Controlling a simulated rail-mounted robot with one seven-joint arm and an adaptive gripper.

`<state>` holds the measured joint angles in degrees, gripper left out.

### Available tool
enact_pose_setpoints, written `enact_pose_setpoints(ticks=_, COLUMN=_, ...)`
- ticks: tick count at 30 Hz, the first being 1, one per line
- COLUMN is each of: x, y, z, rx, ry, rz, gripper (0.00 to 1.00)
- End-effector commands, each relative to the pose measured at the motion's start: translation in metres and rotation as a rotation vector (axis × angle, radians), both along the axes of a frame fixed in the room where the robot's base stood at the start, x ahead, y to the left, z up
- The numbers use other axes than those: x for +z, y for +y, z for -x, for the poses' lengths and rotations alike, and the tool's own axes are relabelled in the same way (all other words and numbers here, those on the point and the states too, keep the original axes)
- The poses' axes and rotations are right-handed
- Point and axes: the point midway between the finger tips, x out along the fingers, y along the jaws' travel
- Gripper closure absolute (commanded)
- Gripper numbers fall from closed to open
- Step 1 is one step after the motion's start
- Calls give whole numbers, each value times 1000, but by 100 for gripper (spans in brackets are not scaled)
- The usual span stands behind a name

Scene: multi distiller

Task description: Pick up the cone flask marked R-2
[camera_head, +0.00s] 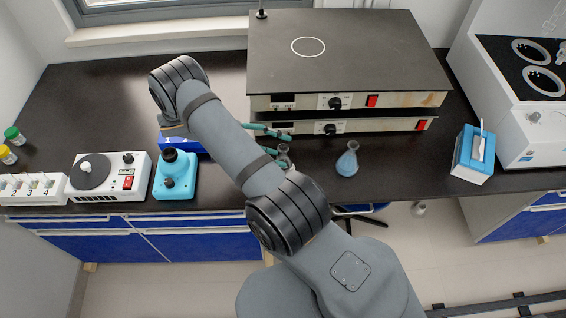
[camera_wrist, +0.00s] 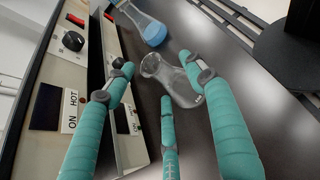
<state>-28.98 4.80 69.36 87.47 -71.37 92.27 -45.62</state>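A clear, empty-looking cone flask (camera_wrist: 182,88) lies between the teal fingers of my gripper (camera_wrist: 160,76) in the wrist view. The fingers are spread, with visible gaps to the flask's neck. In the head view, the clear flask (camera_head: 284,156) is partly hidden beside my gripper (camera_head: 288,146). A second cone flask with blue liquid (camera_head: 347,160) stands upright to its right. It also shows at the top of the wrist view (camera_wrist: 148,27). A small pale mark shows low on the clear flask, but I cannot read R-2 on either flask.
Stacked hot plates (camera_head: 345,60) stand right behind the flasks, close to my fingers. A blue tissue box (camera_head: 473,155) stands to the right. A turquoise device (camera_head: 176,175) and a white stirrer (camera_head: 110,178) stand at left. The counter's front edge is near the flasks.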

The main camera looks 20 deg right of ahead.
Motion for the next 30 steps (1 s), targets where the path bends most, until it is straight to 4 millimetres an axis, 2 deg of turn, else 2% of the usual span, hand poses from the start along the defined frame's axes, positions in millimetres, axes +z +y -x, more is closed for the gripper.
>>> enact_pose_setpoints(ticks=2, x=0, y=0, z=0, rx=0, ry=0, rz=0, gripper=51)
enact_pose_setpoints(ticks=27, x=0, y=0, z=0, rx=0, ry=0, rz=0, gripper=100)
enact_pose_setpoints(ticks=30, x=0, y=0, z=0, rx=0, ry=0, rz=0, gripper=100)
